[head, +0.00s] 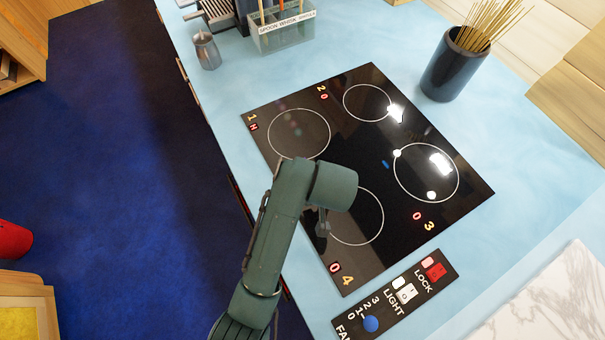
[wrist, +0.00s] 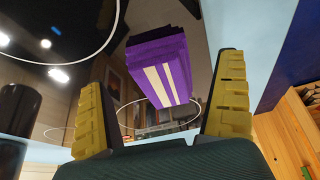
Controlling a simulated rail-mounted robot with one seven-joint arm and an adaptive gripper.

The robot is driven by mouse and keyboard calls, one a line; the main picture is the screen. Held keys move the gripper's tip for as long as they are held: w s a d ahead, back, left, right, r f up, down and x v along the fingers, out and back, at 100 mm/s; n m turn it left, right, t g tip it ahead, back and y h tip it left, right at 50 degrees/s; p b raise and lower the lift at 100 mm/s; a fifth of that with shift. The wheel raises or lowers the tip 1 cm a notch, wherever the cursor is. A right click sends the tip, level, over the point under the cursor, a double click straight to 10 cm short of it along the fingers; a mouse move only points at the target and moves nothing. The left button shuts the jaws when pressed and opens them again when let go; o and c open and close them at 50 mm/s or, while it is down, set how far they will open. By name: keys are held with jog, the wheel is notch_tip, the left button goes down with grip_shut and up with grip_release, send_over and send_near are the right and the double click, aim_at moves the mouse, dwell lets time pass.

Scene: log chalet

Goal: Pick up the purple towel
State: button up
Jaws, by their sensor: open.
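The purple towel (wrist: 158,62) shows in the wrist view as a folded block with two cream stripes. It appears over the black glass hob (wrist: 85,75), ahead of my gripper (wrist: 162,78). The two yellow-padded fingers are spread apart, one on each side of the towel in the picture. A dark gap shows on both sides, and I see no contact. In the head view my gripper (head: 322,226) is mostly hidden under my arm, above the hob's front burner ring. The towel does not show in the head view.
The hob (head: 385,155) is set in a light blue counter. A control panel (head: 395,295) with switches and a knob lies at its near end. A dark pot of sticks (head: 447,72), a utensil holder (head: 283,35) and a metal jug (head: 207,52) stand beyond it.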

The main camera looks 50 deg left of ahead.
jog(key=shift+x, duration=1.4)
jog(key=shift+r, duration=0.1)
jog(key=c, duration=0.8)
jog(key=shift+c, duration=0.2)
